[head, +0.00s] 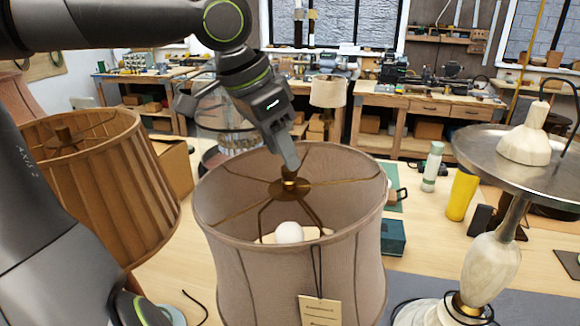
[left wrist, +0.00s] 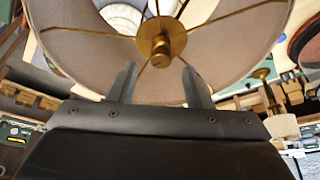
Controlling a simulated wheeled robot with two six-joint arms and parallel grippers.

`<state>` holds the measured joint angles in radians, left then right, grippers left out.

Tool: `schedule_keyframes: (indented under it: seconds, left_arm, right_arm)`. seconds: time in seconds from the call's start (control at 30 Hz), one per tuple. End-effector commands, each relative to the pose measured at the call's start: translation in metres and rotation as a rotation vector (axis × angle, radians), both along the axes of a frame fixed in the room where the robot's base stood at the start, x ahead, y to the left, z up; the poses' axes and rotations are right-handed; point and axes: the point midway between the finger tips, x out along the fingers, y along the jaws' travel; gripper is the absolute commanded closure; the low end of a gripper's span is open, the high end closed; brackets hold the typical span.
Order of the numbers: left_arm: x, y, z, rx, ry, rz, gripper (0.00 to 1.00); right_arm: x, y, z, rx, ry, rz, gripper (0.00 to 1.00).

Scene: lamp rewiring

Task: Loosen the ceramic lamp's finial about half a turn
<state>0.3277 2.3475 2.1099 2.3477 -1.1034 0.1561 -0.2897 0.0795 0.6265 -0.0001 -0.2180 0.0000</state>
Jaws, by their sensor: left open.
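A beige bell-shaped lampshade (head: 235,268) stands at the middle front of the head view, with a paper tag on its front. Its brass finial and hub (head: 290,187) sit at the centre of the spokes, and a white bulb (head: 289,232) shows below. The finial also shows in the left wrist view (left wrist: 160,44). My left gripper (head: 290,163) points down at the finial from above. In the left wrist view its two fingers (left wrist: 159,82) are apart and empty, with the finial just beyond their tips. The lamp's base is hidden by the shade.
A pleated brown shade (head: 135,185) stands close on the left. On the right is a lamp with a round metal top (head: 480,160) and a pale stone-like body. A yellow cylinder (head: 461,194), a pale green bottle (head: 432,167) and a teal box (head: 393,237) stand between.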

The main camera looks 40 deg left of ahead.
Motion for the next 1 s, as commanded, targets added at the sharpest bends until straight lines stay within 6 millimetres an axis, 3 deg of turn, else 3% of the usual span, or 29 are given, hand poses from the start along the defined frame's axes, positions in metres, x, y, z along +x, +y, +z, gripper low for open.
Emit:
schedule_keyframes:
  seconds: [0.1, 0.3, 0.47, 0.77, 1.0]
  left_arm:
    - [0.007, -0.002, -0.02, 0.001, 0.007, 0.002, 0.55]
    - [0.015, -0.004, -0.038, 0.002, 0.002, 0.002, 0.55]
    - [0.018, -0.005, -0.044, 0.001, 0.0, 0.001, 0.55]
    - [0.018, -0.006, -0.046, 0.0, -0.001, 0.001, 0.55]
    - [0.018, -0.005, -0.045, 0.001, -0.001, 0.002, 0.85]
  right_arm:
    - [0.002, -0.003, 0.003, -0.004, -0.003, 0.002, 0.64]
    - [-0.009, -0.004, 0.004, -0.004, 0.013, -0.001, 0.64]
    - [-0.019, -0.004, 0.004, -0.004, 0.029, -0.004, 0.64]
    - [-0.015, -0.001, 0.004, -0.001, 0.024, -0.003, 0.64]
    - [-0.012, 0.004, 0.003, 0.005, 0.019, -0.005, 0.64]
